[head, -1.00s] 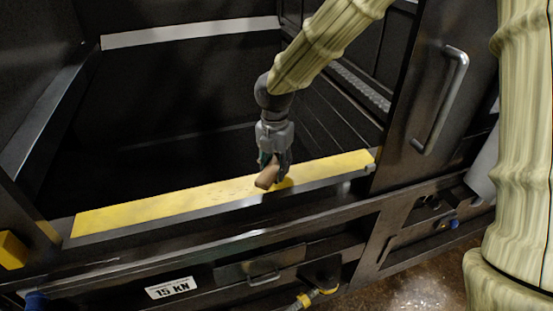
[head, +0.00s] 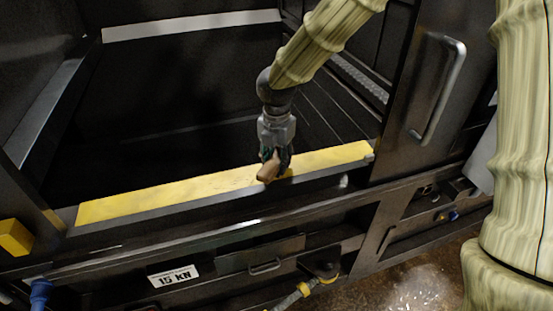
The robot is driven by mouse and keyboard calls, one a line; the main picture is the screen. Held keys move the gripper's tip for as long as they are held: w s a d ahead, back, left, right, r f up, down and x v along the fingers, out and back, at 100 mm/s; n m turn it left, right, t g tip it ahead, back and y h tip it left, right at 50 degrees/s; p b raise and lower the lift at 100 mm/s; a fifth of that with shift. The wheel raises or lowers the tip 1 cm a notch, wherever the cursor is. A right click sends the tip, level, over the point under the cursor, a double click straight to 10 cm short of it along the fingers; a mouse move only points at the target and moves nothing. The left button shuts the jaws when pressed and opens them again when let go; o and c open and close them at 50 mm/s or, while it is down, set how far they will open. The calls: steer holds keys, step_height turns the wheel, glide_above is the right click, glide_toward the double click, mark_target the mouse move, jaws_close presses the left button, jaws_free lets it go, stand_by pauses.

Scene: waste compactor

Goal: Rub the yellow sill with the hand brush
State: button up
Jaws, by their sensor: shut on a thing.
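The yellow sill (head: 150,203) is a long flat strip along the front edge of the dark compactor opening, with some dark specks near its middle. My gripper (head: 275,157) is over the right-of-middle part of the sill, pointing down. It is shut on the hand brush (head: 267,173), of which a tan-brown part shows at the sill's front edge. The brush's underside is hidden, so I cannot tell for sure whether it touches the sill.
The dark compactor chamber (head: 160,110) opens behind the sill. A door panel with a metal handle (head: 442,90) stands at the right. A yellow block (head: 14,238) sits at the left. A "15 KN" label (head: 173,276) and a hose (head: 300,292) are below.

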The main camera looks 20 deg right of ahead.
steer(key=shift+w+f, duration=0.35)
steer(key=shift+f, duration=0.1)
steer(key=shift+s, duration=0.1)
steer(key=shift+s, duration=0.1)
steer(key=shift+f, duration=0.6)
steer(key=shift+a, duration=0.1)
steer(key=shift+a+r, duration=0.1)
steer(key=shift+a, duration=0.75)
steer(key=shift+s+a+f, duration=0.1)
steer(key=shift+a, duration=2.1)
steer(key=shift+s+a+f, duration=0.1)
steer(key=shift+a, duration=2.1)
steer(key=shift+a+r, duration=0.1)
steer(key=shift+a, duration=1.65)
steer(key=shift+a, duration=0.1)
